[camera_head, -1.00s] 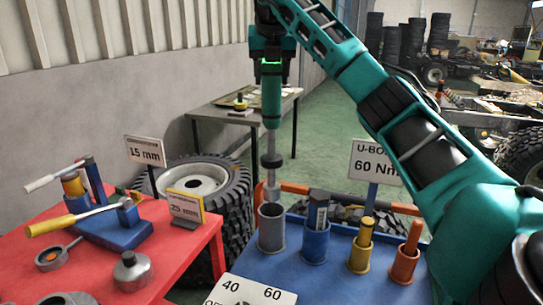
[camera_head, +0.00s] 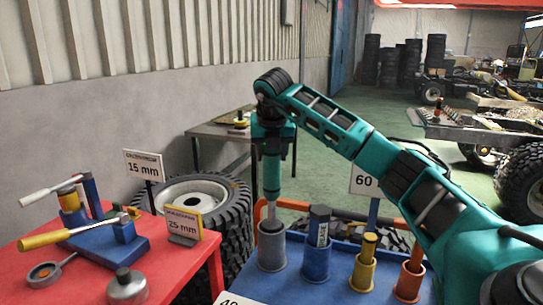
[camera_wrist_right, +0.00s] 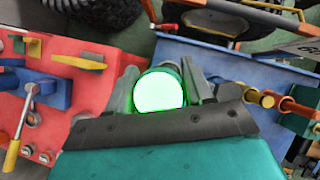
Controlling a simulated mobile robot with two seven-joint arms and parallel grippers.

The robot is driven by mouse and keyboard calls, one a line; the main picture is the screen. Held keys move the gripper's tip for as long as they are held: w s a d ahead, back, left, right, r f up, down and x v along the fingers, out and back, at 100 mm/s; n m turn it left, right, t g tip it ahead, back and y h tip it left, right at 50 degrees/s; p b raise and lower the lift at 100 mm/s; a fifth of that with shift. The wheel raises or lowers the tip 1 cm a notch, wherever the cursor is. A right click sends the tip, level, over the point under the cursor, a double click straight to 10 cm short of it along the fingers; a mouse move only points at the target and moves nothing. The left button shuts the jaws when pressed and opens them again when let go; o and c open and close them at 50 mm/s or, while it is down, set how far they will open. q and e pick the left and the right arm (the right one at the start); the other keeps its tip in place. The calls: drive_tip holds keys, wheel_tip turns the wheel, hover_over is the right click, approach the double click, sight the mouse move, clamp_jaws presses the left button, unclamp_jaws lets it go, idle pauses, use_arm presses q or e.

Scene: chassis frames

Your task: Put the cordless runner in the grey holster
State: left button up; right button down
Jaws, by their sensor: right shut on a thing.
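The cordless runner (camera_head: 271,175) has a teal body and a grey shaft and hangs upright in the head view. My right gripper (camera_head: 271,132) is shut on its top. In the right wrist view its round, glowing green end (camera_wrist_right: 160,91) sits between the fingers of my right gripper (camera_wrist_right: 162,85). The grey holster (camera_head: 271,253) is an open-topped cup on the blue table, directly below the runner. The runner's lower end is at the holster's mouth and appears inside it; how deep is hidden. My left gripper is not in view.
On the blue table (camera_head: 325,292), blue (camera_head: 317,265), yellow (camera_head: 362,274) and orange (camera_head: 408,284) holders stand right of the grey one, each holding a tool. A red table (camera_head: 185,272) with a blue fixture stands left. A tyre (camera_head: 235,215) is behind.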

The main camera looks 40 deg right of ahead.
drive_tip(key=shift+f, duration=0.2)
drive_tip(key=shift+f, duration=0.15)
drive_tip(key=shift+c, duration=2.2)
unclamp_jaws()
drive_tip(key=shift+f, duration=0.1)
drive_tip(key=shift+s+a+r, duration=0.15)
drive_tip(key=shift+r, duration=0.35)
drive_tip(key=v, duration=1.1)
drive_tip(key=shift+s+r, duration=0.1)
drive_tip(key=shift+a, duration=0.15)
